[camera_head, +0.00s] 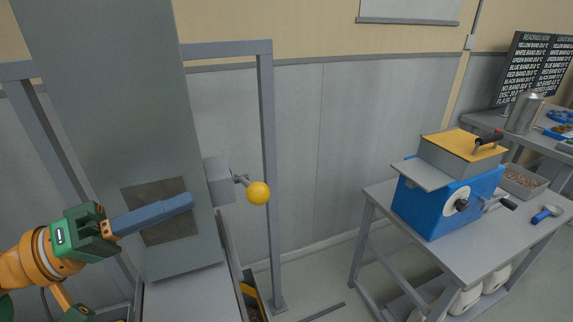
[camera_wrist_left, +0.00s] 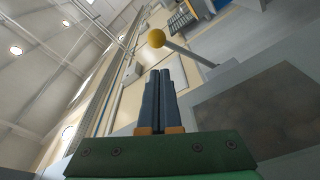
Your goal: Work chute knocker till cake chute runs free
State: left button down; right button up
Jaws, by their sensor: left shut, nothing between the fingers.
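The chute (camera_head: 125,90) is a tall grey sheet-metal duct at the left of the head view. A dark window (camera_head: 158,211) is low on its face, and it also shows in the left wrist view (camera_wrist_left: 250,110). The knocker is a grey box (camera_head: 218,180) on the chute's right side with a short rod and a yellow ball knob (camera_head: 258,193). The knob also shows in the left wrist view (camera_wrist_left: 156,38), beyond the fingertips. My left gripper (camera_head: 190,202) is shut and empty, in front of the window, apart from the knob and to its left. My right gripper is out of view.
A grey frame post (camera_head: 267,170) stands just behind the knob. To the right, a grey table (camera_head: 440,255) carries a blue machine (camera_head: 440,200) with a crank and a metal tray of brown material (camera_head: 522,184). Open floor lies between chute and table.

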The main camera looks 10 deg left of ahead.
pick_arm(q)
jog(key=p+x, duration=0.6)
jog(key=x, duration=0.3)
jog(key=shift+w+d, duration=0.2)
jog(key=shift+w, duration=0.05)
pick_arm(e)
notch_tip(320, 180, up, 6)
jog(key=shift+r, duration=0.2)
